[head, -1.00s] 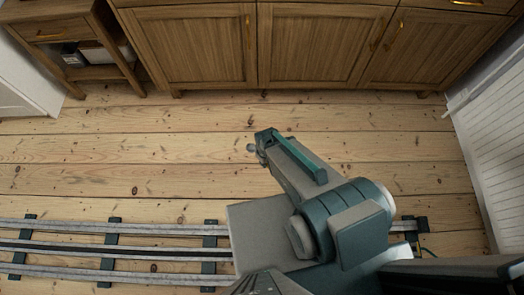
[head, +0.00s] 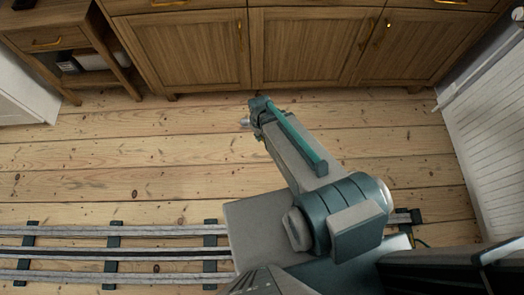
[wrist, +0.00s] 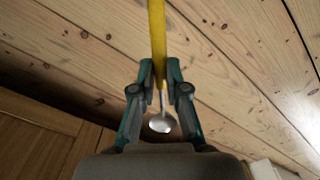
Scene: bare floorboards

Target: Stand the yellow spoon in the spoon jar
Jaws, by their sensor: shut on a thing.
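The yellow spoon (wrist: 157,40) is in the wrist view, with a yellow handle running up out of the top of the frame and a silver bowl (wrist: 160,124) at its lower end. My gripper (wrist: 160,82) is shut on the spoon, with one finger on each side of it just above the bowl. In the head view my gripper (head: 246,122) is at the far end of my arm, over the floor in front of the cabinets. The spoon cannot be made out there. The spoon jar is not seen in either view.
Wooden cabinets (head: 300,50) with brass handles stand along the back. A small side table (head: 50,40) with a drawer and shelf is at back left. A white radiator (head: 490,140) is at right. The floorboards (head: 120,160) between rails and cabinets are clear.

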